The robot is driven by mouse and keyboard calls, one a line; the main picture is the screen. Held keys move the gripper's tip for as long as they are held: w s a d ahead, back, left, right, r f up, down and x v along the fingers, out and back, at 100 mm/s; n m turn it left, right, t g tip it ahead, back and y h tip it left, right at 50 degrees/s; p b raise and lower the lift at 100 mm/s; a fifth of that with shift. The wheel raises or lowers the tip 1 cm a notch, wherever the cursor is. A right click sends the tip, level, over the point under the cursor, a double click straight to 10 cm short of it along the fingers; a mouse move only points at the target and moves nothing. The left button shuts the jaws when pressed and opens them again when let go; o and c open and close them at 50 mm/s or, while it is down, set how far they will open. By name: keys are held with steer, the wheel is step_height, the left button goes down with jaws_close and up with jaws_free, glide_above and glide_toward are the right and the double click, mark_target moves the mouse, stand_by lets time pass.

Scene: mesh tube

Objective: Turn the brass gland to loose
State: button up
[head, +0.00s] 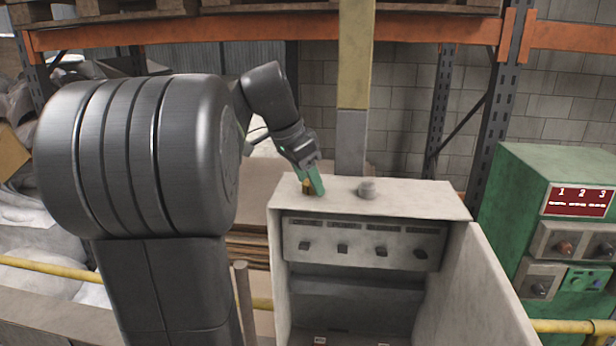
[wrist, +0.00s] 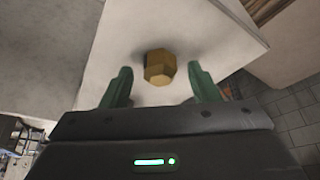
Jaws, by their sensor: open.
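The brass gland (wrist: 159,68) is a hexagonal brass piece on the pale top of the cabinet. In the wrist view it sits ahead of and between the two green fingers of my gripper (wrist: 160,88), with a gap on each side. In the head view my gripper (head: 314,186) points down at the left part of the cabinet top (head: 420,197), and the gland (head: 306,187) shows as a small brass patch beside the fingers. My gripper is open and empty. Whether the gland is tight or loose does not show.
A grey round fitting (head: 367,188) stands on the cabinet top to the right, before a grey and yellow post (head: 353,100). The cabinet door (head: 480,290) hangs open at the right. A row of knobs (head: 343,249) lies inside. A green control box (head: 545,215) stands further right.

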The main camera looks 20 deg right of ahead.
steer(key=c, duration=1)
steer(key=shift+o, duration=0.2)
steer(key=shift+n+t, duration=0.4)
steer(key=shift+n, duration=0.6)
steer(key=o, duration=1)
steer(key=shift+c, duration=0.2)
steer(key=v, duration=1.4)
